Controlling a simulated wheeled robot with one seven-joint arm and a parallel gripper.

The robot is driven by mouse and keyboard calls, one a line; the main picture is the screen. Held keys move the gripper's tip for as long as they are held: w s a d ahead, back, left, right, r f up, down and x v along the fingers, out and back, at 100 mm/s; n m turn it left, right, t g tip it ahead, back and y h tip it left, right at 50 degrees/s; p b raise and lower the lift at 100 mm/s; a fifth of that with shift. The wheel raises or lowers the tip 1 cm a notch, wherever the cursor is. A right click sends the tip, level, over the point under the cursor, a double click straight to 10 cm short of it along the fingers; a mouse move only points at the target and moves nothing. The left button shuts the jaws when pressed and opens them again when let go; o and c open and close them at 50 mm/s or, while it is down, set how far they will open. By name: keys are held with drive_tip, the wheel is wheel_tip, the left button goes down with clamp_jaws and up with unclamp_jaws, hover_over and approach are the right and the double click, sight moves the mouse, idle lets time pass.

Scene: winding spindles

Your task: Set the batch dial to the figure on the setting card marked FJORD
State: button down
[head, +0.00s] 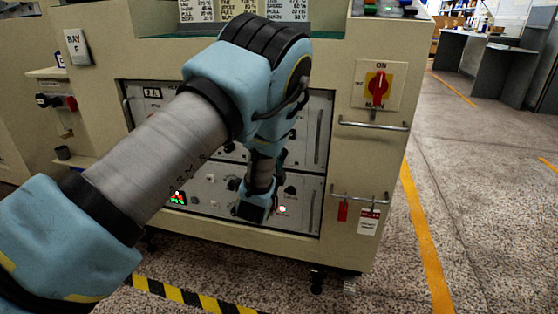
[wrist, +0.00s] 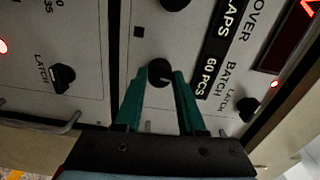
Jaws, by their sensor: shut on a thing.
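My gripper (wrist: 160,78) has its two green fingers on either side of a small round black knob (wrist: 159,72) and is shut on it. A black label strip reading "LAPS" and "60 PCS" (wrist: 211,60) and the word "BATCH" (wrist: 229,75) stand right of the knob. In the head view my gripper (head: 254,208) is at the lower panel of the machine, and my arm hides the knob. Several white setting cards (head: 287,10) hang at the top of the machine. Their headings are cut off, and I cannot make out FJORD.
A black latch knob (wrist: 247,108) is close right of my fingers, another (wrist: 62,78) is to the left. A metal handle (wrist: 57,124) sticks out below left. A red and yellow main switch (head: 377,88) and a rail (head: 374,125) are on the machine's right side.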

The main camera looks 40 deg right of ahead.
drive_tip(key=shift+m, duration=0.6)
drive_tip(key=c, duration=0.5)
unclamp_jaws()
drive_tip(key=shift+a, duration=0.1)
drive_tip(key=p+v, duration=0.1)
drive_tip(key=v, duration=0.9)
drive_tip(key=shift+s+a, duration=0.2)
drive_tip(key=shift+a, duration=0.05)
drive_tip(key=shift+w, duration=0.1)
